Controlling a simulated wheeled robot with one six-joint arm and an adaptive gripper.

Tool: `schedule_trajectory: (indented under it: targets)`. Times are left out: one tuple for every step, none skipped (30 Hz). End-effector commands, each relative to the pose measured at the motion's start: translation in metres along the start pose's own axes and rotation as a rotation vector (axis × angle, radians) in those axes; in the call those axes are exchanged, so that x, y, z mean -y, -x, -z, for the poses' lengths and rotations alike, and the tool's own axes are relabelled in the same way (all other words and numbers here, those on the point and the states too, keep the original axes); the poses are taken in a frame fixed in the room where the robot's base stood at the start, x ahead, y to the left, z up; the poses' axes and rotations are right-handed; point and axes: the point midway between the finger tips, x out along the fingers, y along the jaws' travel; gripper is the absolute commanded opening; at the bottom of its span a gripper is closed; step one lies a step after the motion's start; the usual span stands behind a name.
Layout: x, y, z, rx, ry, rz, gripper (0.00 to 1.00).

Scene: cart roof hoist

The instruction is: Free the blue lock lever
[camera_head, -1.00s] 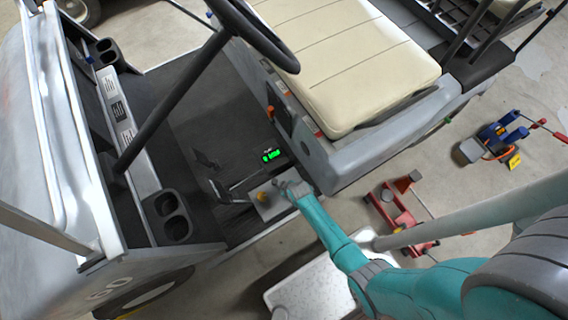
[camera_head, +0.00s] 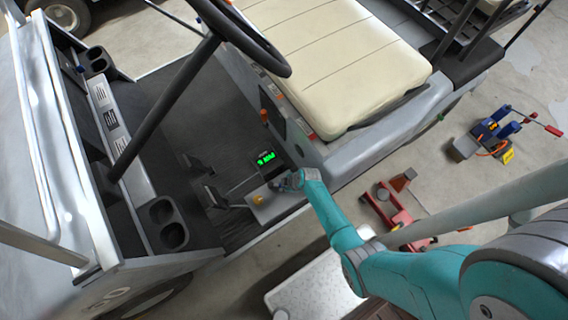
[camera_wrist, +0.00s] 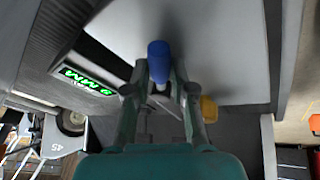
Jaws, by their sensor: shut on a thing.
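The blue lock lever (camera_wrist: 159,62) shows in the wrist view as a short rounded blue piece above a light grey panel (camera_wrist: 225,50). My gripper (camera_wrist: 161,80) has its two fingertips against the lever, one on each side, and is shut on it. The lever's lower part is hidden between the fingers. In the head view my gripper (camera_head: 278,184) is at the plate on the cart floor beside the seat base, and the lever is hidden there by the hand.
A yellow knob (camera_head: 258,199) stands close beside my gripper. A green-lit display (camera_head: 265,158) is just behind. Pedals (camera_head: 214,196) lie to the left. The seat base (camera_head: 345,148) rises on the right. A red jack (camera_head: 394,205) stands on the floor outside.

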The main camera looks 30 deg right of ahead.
Motion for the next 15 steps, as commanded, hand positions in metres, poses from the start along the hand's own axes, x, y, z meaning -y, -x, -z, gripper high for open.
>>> schedule_trajectory:
  targets:
    - [-0.001, 0.0, -0.0002, 0.0, 0.004, 0.0, 0.0]
    - [-0.0011, 0.0, -0.0003, -0.001, 0.006, 0.001, 0.0]
    - [-0.0012, -0.0001, -0.0003, -0.001, 0.008, 0.002, 0.0]
    - [-0.0012, -0.0001, -0.0003, -0.001, 0.008, 0.002, 0.0]
    - [-0.0013, -0.0001, -0.0003, -0.001, 0.009, 0.002, 0.0]
    - [-0.0012, -0.0001, -0.0004, -0.001, 0.009, 0.002, 0.0]
    - [-0.0012, -0.0001, -0.0003, -0.001, 0.009, 0.002, 0.0]
    - [-0.0012, -0.0001, -0.0003, -0.001, 0.009, 0.002, 0.0]
    - [-0.0012, -0.0001, -0.0004, -0.001, 0.009, 0.002, 0.0]
    - [-0.0012, -0.0001, -0.0003, -0.001, 0.009, 0.002, 0.0]
    - [-0.0012, -0.0001, -0.0004, -0.001, 0.009, 0.002, 0.0]
    - [-0.0011, -0.0001, -0.0004, -0.001, 0.009, 0.002, 0.0]
    - [-0.0011, -0.0001, -0.0004, -0.001, 0.009, 0.002, 0.0]
    - [-0.0011, -0.0001, -0.0004, -0.001, 0.009, 0.002, 0.29]
    - [-0.001, -0.0001, -0.0004, -0.001, 0.008, 0.002, 0.39]
